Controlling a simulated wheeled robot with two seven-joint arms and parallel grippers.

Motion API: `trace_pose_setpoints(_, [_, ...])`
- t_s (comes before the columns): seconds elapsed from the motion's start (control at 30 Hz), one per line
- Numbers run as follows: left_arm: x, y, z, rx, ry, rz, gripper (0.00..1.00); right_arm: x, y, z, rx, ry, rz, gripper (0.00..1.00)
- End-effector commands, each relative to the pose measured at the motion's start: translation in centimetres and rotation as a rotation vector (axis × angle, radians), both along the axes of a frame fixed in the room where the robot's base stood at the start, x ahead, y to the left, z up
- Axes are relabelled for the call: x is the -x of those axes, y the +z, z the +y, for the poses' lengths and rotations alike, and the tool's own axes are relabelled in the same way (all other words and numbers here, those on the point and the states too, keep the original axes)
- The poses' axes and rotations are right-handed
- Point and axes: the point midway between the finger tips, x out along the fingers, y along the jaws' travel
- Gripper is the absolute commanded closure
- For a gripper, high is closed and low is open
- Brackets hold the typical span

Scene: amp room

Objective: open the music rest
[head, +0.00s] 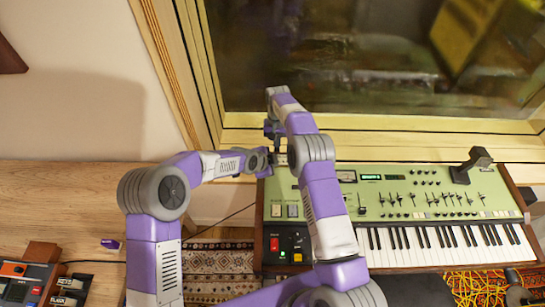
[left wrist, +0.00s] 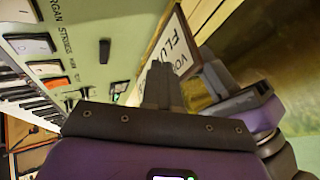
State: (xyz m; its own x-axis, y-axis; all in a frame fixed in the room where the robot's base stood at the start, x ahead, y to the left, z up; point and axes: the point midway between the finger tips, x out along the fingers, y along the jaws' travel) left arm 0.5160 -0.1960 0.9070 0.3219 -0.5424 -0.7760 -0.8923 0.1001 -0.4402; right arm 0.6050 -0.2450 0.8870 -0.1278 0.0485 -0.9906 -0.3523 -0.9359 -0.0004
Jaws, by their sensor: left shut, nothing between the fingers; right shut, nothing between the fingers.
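The green synthesizer (head: 400,190) with white and black keys stands at the right in the head view. I cannot make out a music rest for certain. A framed cream panel with dark lettering (left wrist: 174,50) stands beyond the green top in the left wrist view; it may belong to the rest. My left gripper (left wrist: 163,85) is shut and empty, its fingers pointing towards that panel at the synthesizer's back left corner. My right gripper (head: 273,130) is shut and empty, reaching down behind the same corner. My right arm hides part of the synthesizer's left side.
A dark bracket-like object (head: 471,165) stands at the synthesizer's back right. A wooden ledge and window (head: 380,60) lie behind. A wooden desk (head: 60,200) at the left holds small devices (head: 28,280). A patterned rug (head: 215,265) and orange cables (head: 480,288) lie on the floor.

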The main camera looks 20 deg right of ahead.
Motion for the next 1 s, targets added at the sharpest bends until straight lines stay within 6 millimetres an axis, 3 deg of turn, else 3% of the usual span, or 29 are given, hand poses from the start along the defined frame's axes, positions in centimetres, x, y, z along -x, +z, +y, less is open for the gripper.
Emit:
trace_pose_setpoints(0.23, [-1.9, 0.2, -0.7, 0.0, 0.001, 0.004, 1.0, 0.0, 0.0, 0.0, 0.0, 0.0, 0.0, 1.0])
trace_pose_setpoints(0.77, [-2.4, 0.3, -0.8, 0.0, 0.001, 0.004, 1.0, 0.0, 0.0, 0.0, 0.0, 0.0, 0.0, 1.0])
trace_pose_setpoints(1.0, [-3.6, 0.5, -1.3, 0.0, 0.001, 0.003, 1.0, 0.0, 0.0, 0.0, -0.001, 0.0, 0.002, 1.0])
